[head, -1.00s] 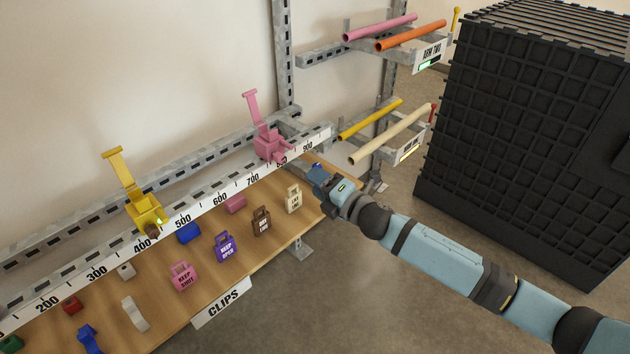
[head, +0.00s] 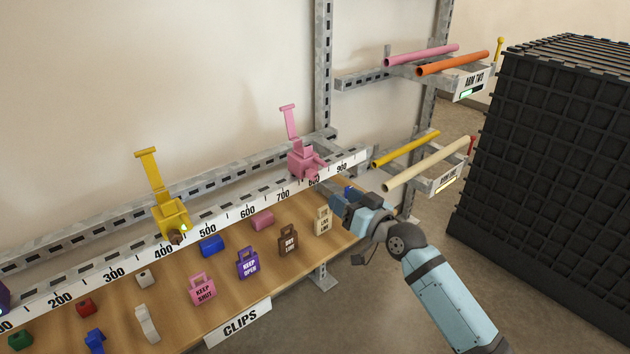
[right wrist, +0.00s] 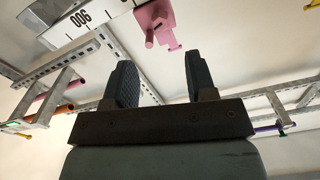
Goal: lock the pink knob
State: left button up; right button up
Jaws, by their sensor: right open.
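The pink clamp (head: 303,160) sits on the numbered rail near the 800 mark, with its long pink lever (head: 289,122) standing up and a short round pink knob (head: 318,174) at its front. In the right wrist view the pink knob (right wrist: 149,40) shows beyond the fingers, apart from them. My right gripper (head: 336,200) is below and right of the pink clamp, over the right end of the board. It is open with nothing between its fingers, as the right wrist view (right wrist: 158,80) also shows. My left gripper is not in view.
A yellow clamp (head: 170,215) stands on the rail (head: 235,206) near 400. Several lock-shaped clips, such as the brown one (head: 288,240), and small blocks lie on the wooden board (head: 268,275). Pipe racks (head: 440,180) and a black crate-like block (head: 560,160) stand at right.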

aim_at(315, 179)
jog(key=b+x, duration=0.1)
jog(key=x, duration=0.9)
jog(key=shift+w+a, duration=0.25)
jog(key=shift+w, duration=0.15)
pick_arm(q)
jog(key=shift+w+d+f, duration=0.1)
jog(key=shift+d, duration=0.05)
pick_arm(e)
jog(key=c, duration=0.9)
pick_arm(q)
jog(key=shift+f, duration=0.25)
